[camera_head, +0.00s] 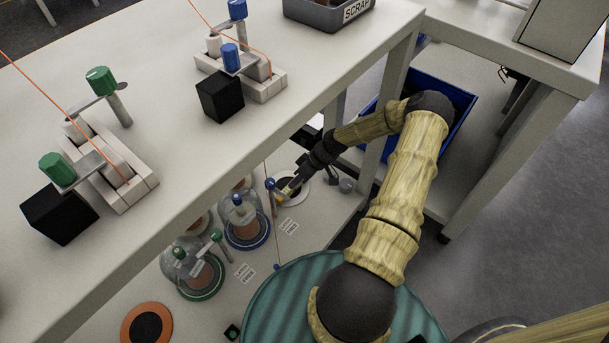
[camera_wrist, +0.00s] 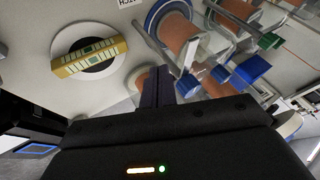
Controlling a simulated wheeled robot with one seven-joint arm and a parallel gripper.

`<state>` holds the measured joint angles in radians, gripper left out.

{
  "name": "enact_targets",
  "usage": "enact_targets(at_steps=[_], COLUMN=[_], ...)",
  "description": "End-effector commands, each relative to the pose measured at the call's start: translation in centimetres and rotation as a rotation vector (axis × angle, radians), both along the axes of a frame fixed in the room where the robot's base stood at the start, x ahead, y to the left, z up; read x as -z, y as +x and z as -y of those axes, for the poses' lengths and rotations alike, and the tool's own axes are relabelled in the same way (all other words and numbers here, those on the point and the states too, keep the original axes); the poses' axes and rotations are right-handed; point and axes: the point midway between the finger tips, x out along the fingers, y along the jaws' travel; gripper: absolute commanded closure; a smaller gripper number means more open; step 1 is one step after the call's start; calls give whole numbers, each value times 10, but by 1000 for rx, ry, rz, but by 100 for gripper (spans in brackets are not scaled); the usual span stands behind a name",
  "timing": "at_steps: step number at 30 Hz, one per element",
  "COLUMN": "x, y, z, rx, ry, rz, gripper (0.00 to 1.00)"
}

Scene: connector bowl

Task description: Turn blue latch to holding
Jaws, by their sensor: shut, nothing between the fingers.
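On the lower shelf, a blue-ringed station (camera_head: 247,238) holds a clear dome over a copper-coloured core. A blue knob (camera_head: 238,199) sits at the dome, and another blue knob on a post (camera_head: 270,184) stands to its right, close to my gripper. My gripper (camera_head: 290,189) is shut and empty, low under the table beside that post. In the wrist view my closed fingers (camera_wrist: 157,86) point toward the station, with a blue knob (camera_wrist: 187,86) just right of them and another blue knob (camera_wrist: 253,68) farther right. I cannot tell whether the fingers touch a knob.
A gold connector (camera_wrist: 90,57) lies across a round white-and-black pad left of my fingers. A green-ringed station (camera_head: 202,281) stands nearby. The upper table (camera_head: 150,40) overhangs the shelf and carries green-knobbed and blue-knobbed clamps. A blue bin (camera_head: 456,98) is behind my arm.

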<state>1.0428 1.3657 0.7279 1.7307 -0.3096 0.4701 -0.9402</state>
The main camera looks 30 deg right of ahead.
Motion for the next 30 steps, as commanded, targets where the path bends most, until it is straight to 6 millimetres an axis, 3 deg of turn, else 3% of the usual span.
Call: enact_targets(at_steps=[8,30], x=[0,-1], y=[-9,-14], z=[-21,-16], rx=[0,69], ry=[-1,0], rz=[0,0], gripper=[100,100])
